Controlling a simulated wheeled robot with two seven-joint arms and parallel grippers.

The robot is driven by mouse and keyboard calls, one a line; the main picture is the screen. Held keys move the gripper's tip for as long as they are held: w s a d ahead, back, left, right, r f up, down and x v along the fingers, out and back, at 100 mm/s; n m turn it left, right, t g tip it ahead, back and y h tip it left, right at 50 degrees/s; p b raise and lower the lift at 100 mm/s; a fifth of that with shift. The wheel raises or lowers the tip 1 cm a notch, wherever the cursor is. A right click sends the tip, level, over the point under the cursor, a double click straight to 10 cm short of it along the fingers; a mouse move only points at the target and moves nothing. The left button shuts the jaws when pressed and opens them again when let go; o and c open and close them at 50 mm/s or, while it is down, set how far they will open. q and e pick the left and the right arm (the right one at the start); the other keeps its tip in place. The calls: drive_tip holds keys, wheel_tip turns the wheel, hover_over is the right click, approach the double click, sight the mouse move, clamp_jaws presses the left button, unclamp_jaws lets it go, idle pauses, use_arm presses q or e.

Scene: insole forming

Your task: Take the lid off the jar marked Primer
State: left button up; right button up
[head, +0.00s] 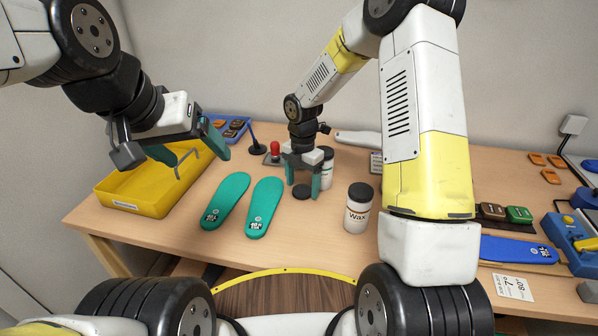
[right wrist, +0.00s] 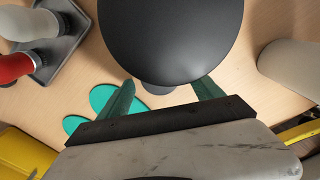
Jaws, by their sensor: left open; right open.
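A white jar with a dark lid (head: 327,152) stands just behind and right of my right gripper (head: 302,192); its label is mostly hidden, so I cannot read whether it says Primer. In the right wrist view a large dark round lid (right wrist: 170,38) fills the top middle, close to the camera. A flat dark disc (head: 302,192) lies on the table between the right fingertips. The right gripper also shows in the right wrist view (right wrist: 165,92), open and pointing down. My left gripper (head: 190,152) is open and empty above the yellow tray.
A white jar marked Wax (head: 358,212) stands right of the right gripper. Two teal insoles (head: 227,200) lie left of it. A blue insole (head: 515,250) lies at right.

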sight(303, 190)
wheel_tip(303, 190, up, 11)
drive_tip(key=s+d+r+m+t, duration=0.3)
drive_tip(key=s+d+r+m, duration=0.2)
drive_tip(key=s+r+m, duration=0.6)
drive_tip(key=s+d+r+m+t+y, duration=0.2)
drive_tip(key=s+r+m, duration=0.3)
drive_tip(key=s+m, duration=0.7)
drive_tip(key=d+m+t, duration=0.1)
drive_tip(key=m, duration=0.2)
drive_tip(key=shift+s+d+r+m, duration=0.15)
drive_tip(key=shift+s+m, duration=0.2)
drive_tip(key=shift+m, duration=0.05)
